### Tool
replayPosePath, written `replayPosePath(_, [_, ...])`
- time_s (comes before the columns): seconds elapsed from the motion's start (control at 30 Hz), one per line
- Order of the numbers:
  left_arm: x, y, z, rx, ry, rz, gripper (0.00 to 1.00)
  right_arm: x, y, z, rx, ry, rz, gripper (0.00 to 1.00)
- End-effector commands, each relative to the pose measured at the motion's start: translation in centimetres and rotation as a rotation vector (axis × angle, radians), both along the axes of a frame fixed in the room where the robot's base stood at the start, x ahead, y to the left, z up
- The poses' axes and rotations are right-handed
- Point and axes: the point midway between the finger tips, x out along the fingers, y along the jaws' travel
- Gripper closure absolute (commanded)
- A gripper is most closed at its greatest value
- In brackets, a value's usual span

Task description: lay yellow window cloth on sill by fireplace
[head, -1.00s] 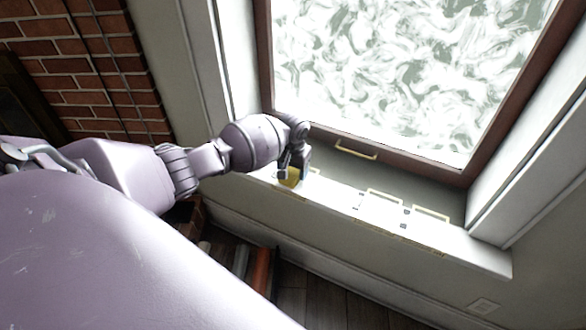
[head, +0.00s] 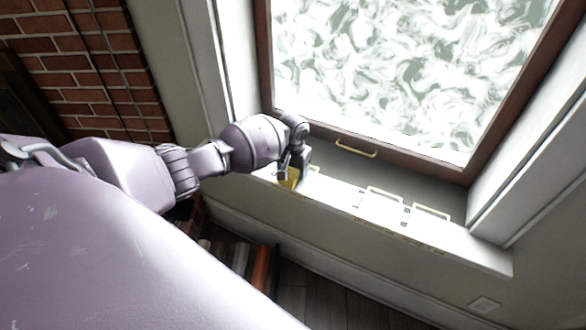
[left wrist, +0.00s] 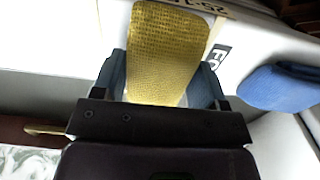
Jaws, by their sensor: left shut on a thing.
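The yellow window cloth (head: 288,184) is held in my left gripper (head: 291,176) at the left end of the white sill (head: 345,199). In the left wrist view the cloth (left wrist: 168,50) is a flat, textured yellow piece between the two fingers of my left gripper (left wrist: 163,72). The gripper is shut on it. In the head view my gripper hides part of the cloth, and I cannot tell whether the cloth touches the sill. My right gripper is in neither view.
A window with a dark wooden frame (head: 365,152) and a brass handle (head: 356,148) stands behind the sill. Pale outlined shapes (head: 430,212) lie along the sill to the right. A blue padded thing (left wrist: 278,88) shows in the left wrist view. The brick fireplace wall (head: 75,70) is at left.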

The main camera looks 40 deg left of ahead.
Motion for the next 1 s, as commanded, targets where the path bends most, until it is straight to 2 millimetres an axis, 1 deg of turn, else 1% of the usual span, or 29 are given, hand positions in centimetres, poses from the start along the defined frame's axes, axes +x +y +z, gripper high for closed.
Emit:
replayPosePath(0.03, [0.0,0.0,0.0,0.0,0.0,0.0,0.29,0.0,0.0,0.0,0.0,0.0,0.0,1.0])
replayPosePath(0.2, [0.0,0.0,0.0,0.0,-0.001,0.0,0.04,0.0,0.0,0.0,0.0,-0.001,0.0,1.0])
replayPosePath(0.57, [0.0,0.0,0.0,0.0,0.0,0.0,0.04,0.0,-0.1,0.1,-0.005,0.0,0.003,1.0])
replayPosePath(0.67, [0.1,0.0,1.3,0.0,-0.005,0.0,0.04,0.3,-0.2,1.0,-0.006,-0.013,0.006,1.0])
replayPosePath(0.8, [0.2,0.1,3.9,0.0,-0.007,-0.001,0.04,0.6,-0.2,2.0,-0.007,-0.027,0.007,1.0])
replayPosePath(0.9, [0.2,0.0,5.9,0.0,-0.007,0.0,0.04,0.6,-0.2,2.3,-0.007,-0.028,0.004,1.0])
replayPosePath(1.0, [0.2,0.0,7.6,0.0,-0.007,0.0,0.04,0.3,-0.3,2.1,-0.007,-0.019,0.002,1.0])
